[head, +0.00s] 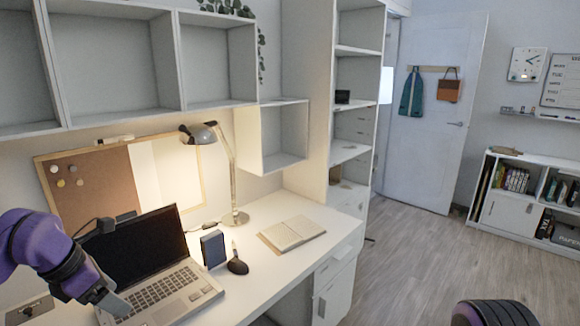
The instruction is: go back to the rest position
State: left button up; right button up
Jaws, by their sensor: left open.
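My left arm comes in from the left edge, and my left gripper (116,302) is over the left front corner of the open laptop (172,290). I cannot tell whether it touches the laptop. The gripper is open and I see nothing held in it. A purple and black part of my right arm shows at the bottom edge on the right. My right gripper is out of view.
Wall shelves (125,112) hang above. Free floor (425,255) lies to the right, before a low bookcase (512,212).

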pick_arm(q)
jog(key=w+a+f+m+t+y+b, duration=0.2)
jog(key=w+f+y, duration=0.3)
jog(key=f+y, duration=0.25)
jog(key=s+d+f+m+t+b, duration=0.1)
jog(key=s+d+f+m+b, duration=0.2)
jog(key=f, duration=0.6)
jog(key=s+d+f+m+t, duration=0.1)
jog(key=d+f+m, duration=0.3)
jog(key=f, duration=0.5)
jog(key=s+d+f+m+g+h+b, duration=0.1)
jog(key=s+f+m+g+b, duration=0.3)
jog(key=s+f+m, duration=0.8)
jog(key=s+f+b, duration=0.1)
jog(key=s+f, duration=0.8)
jog(key=s, duration=0.3)
jog(key=shift+s+d+f+m+g, duration=0.2)
jog(key=shift+d+f+m+g, duration=0.1)
jog(key=shift+f+m, duration=0.1)
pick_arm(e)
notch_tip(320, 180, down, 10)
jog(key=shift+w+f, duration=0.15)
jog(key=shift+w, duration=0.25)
